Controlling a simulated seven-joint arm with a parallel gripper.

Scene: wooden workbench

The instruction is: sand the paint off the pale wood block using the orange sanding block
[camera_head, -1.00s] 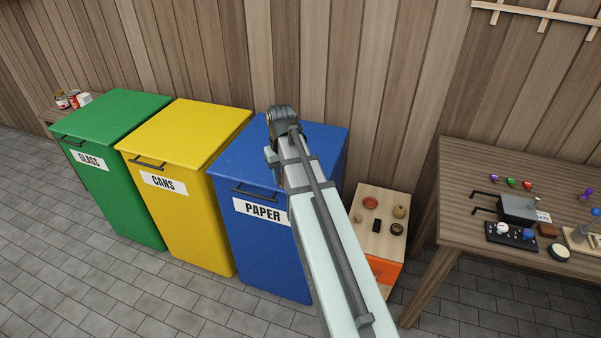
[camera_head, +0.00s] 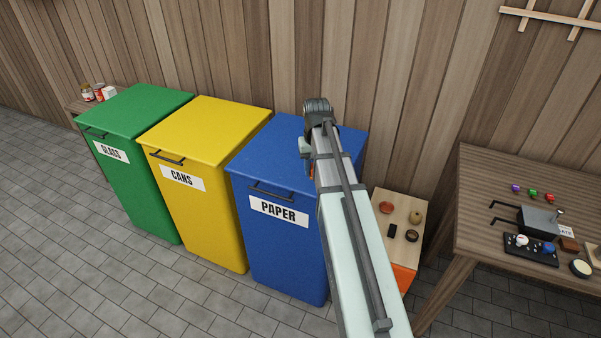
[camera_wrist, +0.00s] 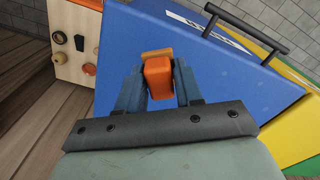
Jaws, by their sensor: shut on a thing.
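My gripper (camera_wrist: 160,85) shows in the wrist view, its two blue-grey fingers shut on the orange sanding block (camera_wrist: 158,78). A tan strip shows along the block's far edge. The held block is above or in front of the blue paper bin (camera_wrist: 215,60); I cannot tell how far off it is. I cannot make out the pale wood block in either view.
Green (camera_head: 135,110), yellow (camera_head: 205,130) and blue (camera_head: 300,150) lidded bins stand in a row. A small cabinet (camera_head: 402,225) with several small items on top is right of the blue bin. A wooden workbench (camera_head: 480,190) with tools stands at the right, and open tiled floor lies in front.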

